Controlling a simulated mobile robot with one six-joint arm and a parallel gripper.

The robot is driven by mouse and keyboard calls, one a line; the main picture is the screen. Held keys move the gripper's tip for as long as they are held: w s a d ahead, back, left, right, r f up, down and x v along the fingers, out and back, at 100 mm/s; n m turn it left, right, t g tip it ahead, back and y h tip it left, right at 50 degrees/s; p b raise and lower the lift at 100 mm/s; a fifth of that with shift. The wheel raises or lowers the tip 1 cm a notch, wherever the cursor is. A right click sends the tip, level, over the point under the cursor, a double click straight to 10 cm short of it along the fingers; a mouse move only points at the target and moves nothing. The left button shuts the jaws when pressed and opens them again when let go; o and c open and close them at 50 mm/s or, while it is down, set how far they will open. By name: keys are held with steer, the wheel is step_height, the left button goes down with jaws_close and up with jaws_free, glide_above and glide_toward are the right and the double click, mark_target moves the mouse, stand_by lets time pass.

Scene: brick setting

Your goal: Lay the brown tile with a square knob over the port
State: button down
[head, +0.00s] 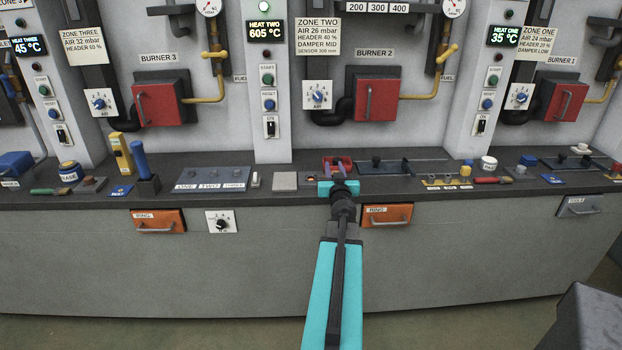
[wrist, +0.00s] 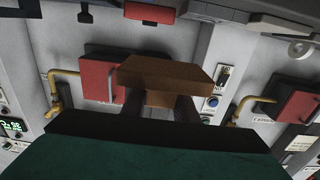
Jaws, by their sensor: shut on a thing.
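The brown tile (wrist: 165,72) is in my gripper (wrist: 160,104) in the wrist view. Its square knob (wrist: 158,98) sits between the two dark fingers, which are shut on it. The tile's flat plate lies beyond the fingertips. In the head view my gripper (head: 338,166) is over the dark worktop, and the tile cannot be made out clearly there. A small dark plate with an orange-red glow (head: 311,179) lies just left of my gripper; it looks like the port. Reddish parts show at the gripper's far end; I cannot tell what they belong to.
A grey square plate (head: 285,181) and a small white switch (head: 255,180) lie left of the glow. A grey panel marked one, two, three (head: 213,178) is farther left. A dark slide fixture (head: 400,166) and a yellow-knobbed rack (head: 446,182) stand to the right.

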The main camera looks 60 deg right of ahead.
stand_by(0.3)
steer(key=w+d+b, duration=0.1)
steer(key=w+d, duration=0.1)
steer(key=w, duration=0.2)
steer(key=w+d+f+b, duration=0.1)
steer(key=w+d+b, duration=0.1)
steer(key=w, duration=0.2)
steer(key=w+d+b, duration=0.2)
steer(key=w, duration=0.3)
steer(key=shift+w+d+f, duration=0.1)
steer(key=shift+d+f, duration=0.05)
steer(key=shift+d, duration=0.1)
steer(key=shift+w+d+f+b, duration=0.15)
steer(key=shift+w+d+b, duration=0.2)
steer(key=shift+w, duration=0.25)
step_height(320, 180, down, 3)
steer(key=b, duration=0.3)
steer(key=shift+f, duration=0.2)
steer(key=shift+f+b, duration=0.55)
steer(key=shift+b, duration=0.15)
steer(key=c, duration=1.4)
jaws_free()
steer(key=shift+r, duration=0.15)
